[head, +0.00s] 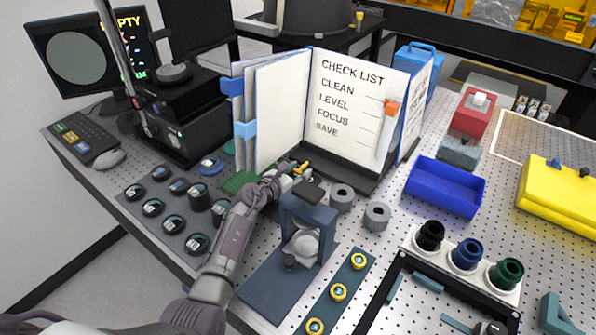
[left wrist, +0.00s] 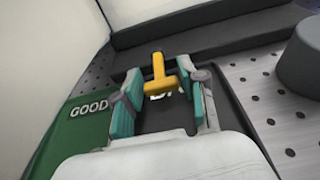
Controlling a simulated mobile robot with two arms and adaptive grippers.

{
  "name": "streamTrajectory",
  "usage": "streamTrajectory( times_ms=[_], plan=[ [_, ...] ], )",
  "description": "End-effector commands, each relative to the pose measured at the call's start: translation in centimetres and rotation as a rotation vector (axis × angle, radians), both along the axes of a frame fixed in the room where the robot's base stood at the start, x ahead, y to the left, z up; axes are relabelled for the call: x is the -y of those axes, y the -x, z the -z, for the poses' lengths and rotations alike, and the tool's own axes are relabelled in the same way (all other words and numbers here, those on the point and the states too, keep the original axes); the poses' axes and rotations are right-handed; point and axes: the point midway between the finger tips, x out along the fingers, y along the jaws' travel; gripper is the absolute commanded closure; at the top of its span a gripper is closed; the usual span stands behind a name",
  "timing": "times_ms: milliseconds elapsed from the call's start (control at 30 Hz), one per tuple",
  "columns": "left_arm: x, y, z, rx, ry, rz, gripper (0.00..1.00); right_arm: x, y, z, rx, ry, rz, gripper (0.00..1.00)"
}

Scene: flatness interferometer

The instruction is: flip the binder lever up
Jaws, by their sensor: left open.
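The open binder (head: 283,112) stands upright on the perforated table, with a "CHECK LIST" page facing me. Its yellow lever (head: 301,168) is at the foot of the binder, beside my left gripper (head: 289,174). My left gripper (left wrist: 161,100) is open there, with a teal-padded finger on each side of the lever's stem. I cannot tell whether either finger touches it. My right gripper is not in view.
A blue stand (head: 309,218) with a white ball is just right of my left forearm. Two grey rings (head: 377,215) lie nearby. A green "GOOD" pad (left wrist: 88,120) and a dark lettered pad lie under the gripper. Several round pieces sit on a mat (head: 175,220) at left.

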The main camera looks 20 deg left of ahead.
Motion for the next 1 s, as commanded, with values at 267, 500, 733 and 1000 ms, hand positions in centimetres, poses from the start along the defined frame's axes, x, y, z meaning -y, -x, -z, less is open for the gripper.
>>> streamTrajectory(
  times_ms=[267, 500, 733, 1000],
  plan=[
    [0.0, 0.0, 0.0, 0.000, 0.000, 0.000, 0.58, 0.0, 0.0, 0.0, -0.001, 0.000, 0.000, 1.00],
    [0.0, 0.0, 0.0, 0.000, 0.000, 0.000, 0.58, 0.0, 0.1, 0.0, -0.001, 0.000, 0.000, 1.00],
    [0.0, -0.1, -0.8, 0.000, 0.000, 0.000, 0.58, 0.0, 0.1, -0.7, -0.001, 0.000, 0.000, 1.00],
    [0.1, -0.2, -1.5, 0.000, -0.001, 0.001, 0.58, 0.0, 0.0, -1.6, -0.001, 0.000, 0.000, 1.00]
  ],
)
